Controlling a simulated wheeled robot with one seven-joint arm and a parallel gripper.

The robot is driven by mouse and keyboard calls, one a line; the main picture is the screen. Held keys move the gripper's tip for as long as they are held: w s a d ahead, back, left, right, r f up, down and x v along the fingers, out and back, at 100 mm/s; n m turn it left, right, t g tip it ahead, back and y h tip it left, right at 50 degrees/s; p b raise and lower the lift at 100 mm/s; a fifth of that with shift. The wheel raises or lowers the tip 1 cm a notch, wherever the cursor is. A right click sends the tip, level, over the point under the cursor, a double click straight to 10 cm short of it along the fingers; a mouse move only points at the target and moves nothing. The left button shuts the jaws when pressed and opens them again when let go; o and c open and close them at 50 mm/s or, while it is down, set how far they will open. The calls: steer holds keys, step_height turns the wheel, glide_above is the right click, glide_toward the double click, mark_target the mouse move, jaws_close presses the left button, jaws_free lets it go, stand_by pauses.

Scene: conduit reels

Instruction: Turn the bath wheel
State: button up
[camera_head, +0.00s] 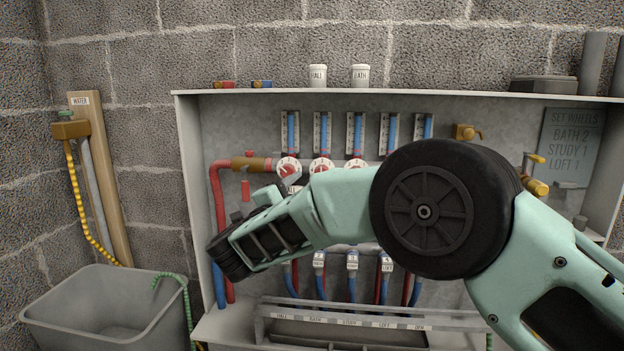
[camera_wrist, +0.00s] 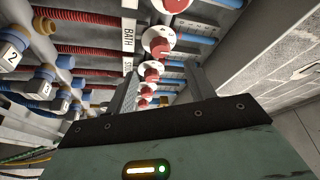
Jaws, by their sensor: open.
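The bath wheel (camera_head: 321,168) is a round red-and-white dial, second from the left in the row on the grey panel. In the wrist view, the bath wheel (camera_wrist: 158,42) shows a red knob on a white disc, beside a BATH label. My gripper (camera_wrist: 163,72) is open, its two grey fingers pointing toward the wheel row with nothing between them. In the picture the bath wheel lies just beyond the fingertips; I see no contact. In the head view my gripper (camera_head: 287,184) is below the left wheels, partly hidden by my arm.
A sign (camera_head: 571,146) reads SET WHEELS, BATH 2, STUDY 1, LOFT 1. Other wheels, such as the leftmost (camera_head: 289,168), sit close by. Blue and red pipes run below. A grey tub (camera_head: 105,308) stands at lower left. White HALL (camera_head: 317,76) and BATH (camera_head: 360,77) pots stand on top.

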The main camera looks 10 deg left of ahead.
steer(key=v, duration=0.8)
steer(key=shift+p, duration=0.45)
steer(key=shift+a, duration=0.1)
